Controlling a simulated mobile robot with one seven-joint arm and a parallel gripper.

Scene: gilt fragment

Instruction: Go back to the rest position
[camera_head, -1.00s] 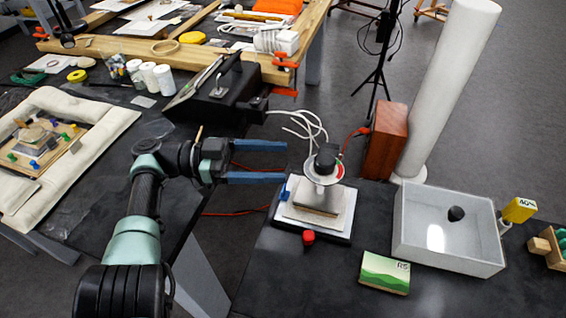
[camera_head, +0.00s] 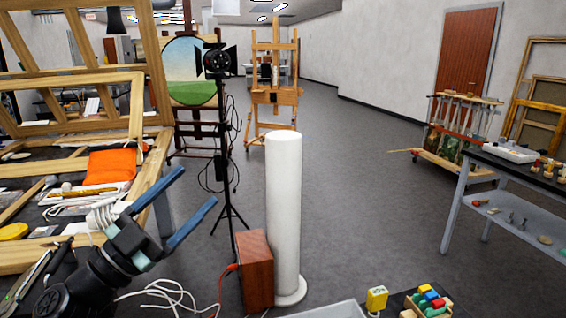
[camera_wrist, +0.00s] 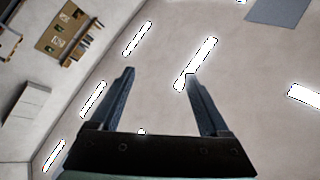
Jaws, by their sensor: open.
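My gripper (camera_head: 192,200) is raised at the lower left of the head view, its two blue fingers apart and pointing up and to the right. It stands in front of the wooden frames and the cluttered table, with nothing between the fingers. In the wrist view my gripper (camera_wrist: 160,80) is also open and empty. Behind it that view shows a pale ceiling with bright strip lights and a wall with shelves, tilted.
A white column (camera_head: 284,215) and a brown box (camera_head: 255,270) stand right of my gripper. A black lamp stand (camera_head: 226,150) rises behind it. A white tray's edge (camera_head: 325,311) shows at the bottom. Open grey floor (camera_head: 375,190) lies to the right.

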